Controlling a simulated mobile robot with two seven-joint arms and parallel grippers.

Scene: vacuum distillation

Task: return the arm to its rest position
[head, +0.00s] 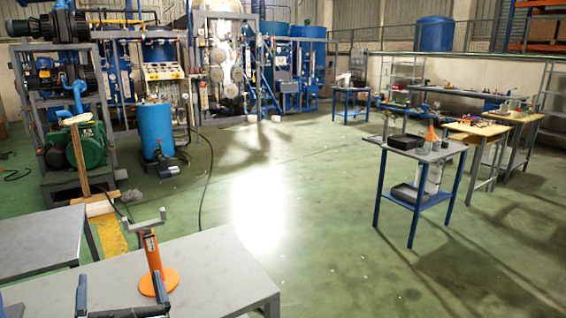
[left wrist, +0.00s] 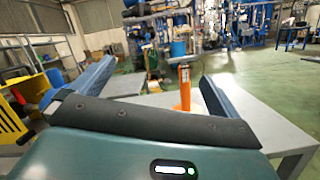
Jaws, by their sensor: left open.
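My left gripper (head: 121,282) shows at the bottom edge of the head view, low at the left. Its two dark fingers are spread wide apart, with nothing held between them. In the left wrist view the open fingers (left wrist: 155,88) frame an orange stand (left wrist: 185,90). My right gripper is in neither view. Most of the left arm is hidden.
Another grey table (head: 38,240) is at the left. A blue-framed table (head: 416,150) with dark trays stands at the right. Distillation equipment with blue tanks (head: 157,130) fills the back left. The green floor (head: 300,190) in the middle is clear. A yellow rack (left wrist: 12,118) is at the left in the wrist view.

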